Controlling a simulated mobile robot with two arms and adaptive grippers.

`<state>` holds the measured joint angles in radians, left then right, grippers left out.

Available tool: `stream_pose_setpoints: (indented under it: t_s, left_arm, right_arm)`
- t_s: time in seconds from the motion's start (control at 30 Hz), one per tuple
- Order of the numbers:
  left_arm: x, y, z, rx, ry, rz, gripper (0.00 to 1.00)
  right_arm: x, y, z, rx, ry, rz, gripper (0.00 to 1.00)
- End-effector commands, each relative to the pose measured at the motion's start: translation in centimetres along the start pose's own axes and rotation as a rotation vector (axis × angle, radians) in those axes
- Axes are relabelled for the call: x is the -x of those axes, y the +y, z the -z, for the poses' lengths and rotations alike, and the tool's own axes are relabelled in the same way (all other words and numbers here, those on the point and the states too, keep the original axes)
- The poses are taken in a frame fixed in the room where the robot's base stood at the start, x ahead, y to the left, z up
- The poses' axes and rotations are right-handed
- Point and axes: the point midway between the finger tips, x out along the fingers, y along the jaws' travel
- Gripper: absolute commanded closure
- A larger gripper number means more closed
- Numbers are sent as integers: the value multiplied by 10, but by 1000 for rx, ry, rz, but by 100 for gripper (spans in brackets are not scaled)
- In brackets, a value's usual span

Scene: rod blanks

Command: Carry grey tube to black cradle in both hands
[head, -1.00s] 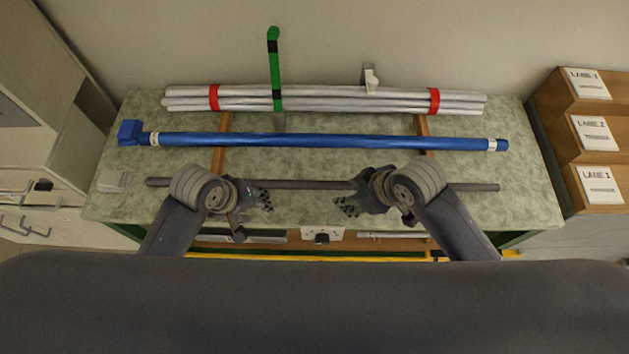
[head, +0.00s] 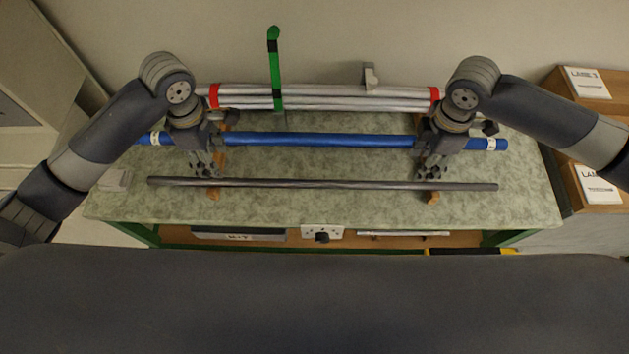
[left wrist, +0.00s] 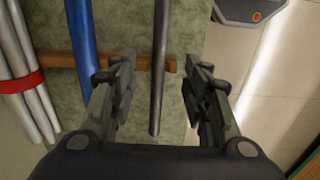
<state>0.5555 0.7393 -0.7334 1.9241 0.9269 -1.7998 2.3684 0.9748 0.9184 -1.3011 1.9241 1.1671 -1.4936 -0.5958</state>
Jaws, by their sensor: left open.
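The grey tube (head: 320,184) is a long dark rod lying left to right near the front of the bench. My left gripper (head: 206,166) is above and just behind its left part. In the left wrist view the tube (left wrist: 160,60) shows between the two spread fingers of the left gripper (left wrist: 160,92), with nothing gripped. My right gripper (head: 432,168) is above and just behind the tube's right part. It looks open and apart from the tube. I cannot make out a black cradle.
A blue tube (head: 320,140) lies behind the grey one, under my grippers. Farther back is a bundle of pale tubes (head: 330,98) with red bands. A green post (head: 275,65) rises there. The bench front (head: 320,210) is clear.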

Motion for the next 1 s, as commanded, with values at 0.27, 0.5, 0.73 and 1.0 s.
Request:
stream_pose_setpoints:
  t_s: [0.27,0.5,0.73,1.0]
  left_arm:
    - [-1,0,0,0,0,0,56]
    - [-25,-1,0,0,0,2,56]
    - [-67,0,0,0,1,2,56]
    - [-102,0,0,-1,0,0,56]
  right_arm:
    - [-1,0,0,0,0,0,58]
    - [-25,-1,0,0,-1,4,58]
    - [-67,-1,1,-1,0,3,58]
    - [-102,0,1,-1,0,1,58]
